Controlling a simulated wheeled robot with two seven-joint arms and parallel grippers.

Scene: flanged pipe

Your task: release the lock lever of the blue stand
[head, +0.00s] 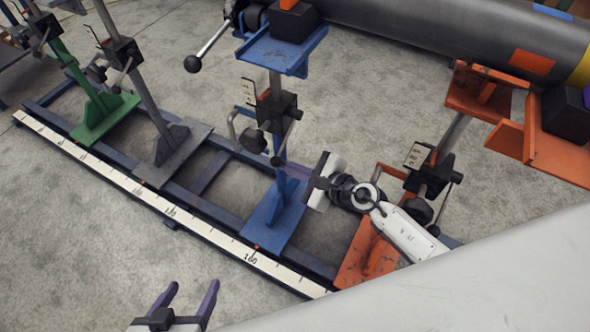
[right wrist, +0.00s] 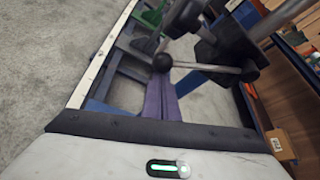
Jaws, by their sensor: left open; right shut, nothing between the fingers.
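The blue stand has a blue base (head: 272,215), an upright post and a black clamp block (head: 277,113). Its lever is a thin metal rod ending in a black ball (head: 277,160), hanging low beside the post. The ball also shows in the right wrist view (right wrist: 163,62), with the rod running right. My right gripper (head: 290,172) is shut and empty, its purple fingers pointing at the post just below the ball. In the right wrist view the fingers (right wrist: 162,94) end just under the ball; I cannot tell if they touch. My left gripper (head: 181,298) is open and empty, away from the stand.
An orange stand (head: 430,178) is right of the blue one, behind my right arm. A grey stand (head: 172,155) and a green stand (head: 105,118) are left. A scale rail (head: 170,212) runs along the front. A large pipe (head: 440,35) lies behind.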

